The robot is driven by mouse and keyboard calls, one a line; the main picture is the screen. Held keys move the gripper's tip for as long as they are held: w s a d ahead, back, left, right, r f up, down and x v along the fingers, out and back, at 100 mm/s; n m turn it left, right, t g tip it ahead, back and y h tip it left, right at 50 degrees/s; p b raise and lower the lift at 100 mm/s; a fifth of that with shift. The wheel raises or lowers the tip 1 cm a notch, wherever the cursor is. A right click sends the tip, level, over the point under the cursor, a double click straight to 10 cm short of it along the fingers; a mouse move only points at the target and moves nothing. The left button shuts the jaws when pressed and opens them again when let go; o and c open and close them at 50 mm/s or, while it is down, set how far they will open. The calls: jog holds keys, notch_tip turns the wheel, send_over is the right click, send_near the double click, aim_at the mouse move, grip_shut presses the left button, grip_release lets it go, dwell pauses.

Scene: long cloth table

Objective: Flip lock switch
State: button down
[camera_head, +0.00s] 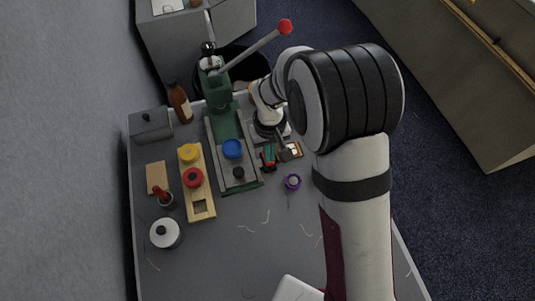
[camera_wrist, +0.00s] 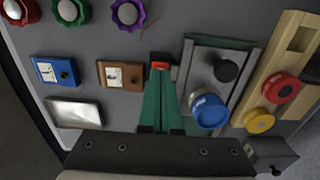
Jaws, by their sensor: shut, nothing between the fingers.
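A small red switch (camera_wrist: 160,66) in a dark housing sits on the grey table, and I take it as the lock switch. It also shows in the head view (camera_head: 265,159), partly hidden by my gripper. My gripper (camera_wrist: 160,84) has teal fingers that are closed together and empty. The fingertips are right at the near edge of the red switch; I cannot tell whether they touch it. The fingers also show in the head view (camera_head: 270,152). The near part of the switch is hidden behind the fingertips.
A brown meter box (camera_wrist: 122,75) and a green-grey base with a blue knob (camera_wrist: 209,111) flank the fingers closely. A wooden board with red (camera_wrist: 281,87) and yellow buttons is beyond. A purple knob (camera_head: 292,182) stands nearby. A green lever press (camera_head: 218,90) is behind.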

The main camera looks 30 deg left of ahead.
jog(key=shift+f, duration=0.65)
jog(key=shift+r, duration=3.55)
jog(key=s+d+r+m, duration=0.2)
jog(key=d+r+m, duration=0.3)
jog(key=d+r, duration=0.5)
jog(key=s+d+r+m+y, duration=0.1)
jog(key=s+d+m, duration=0.8)
jog(key=s+d, duration=0.5)
jog(key=shift+s+r+m+y, duration=0.25)
jog(key=shift+s+m+y, duration=0.05)
jog(key=shift+s+y, duration=0.1)
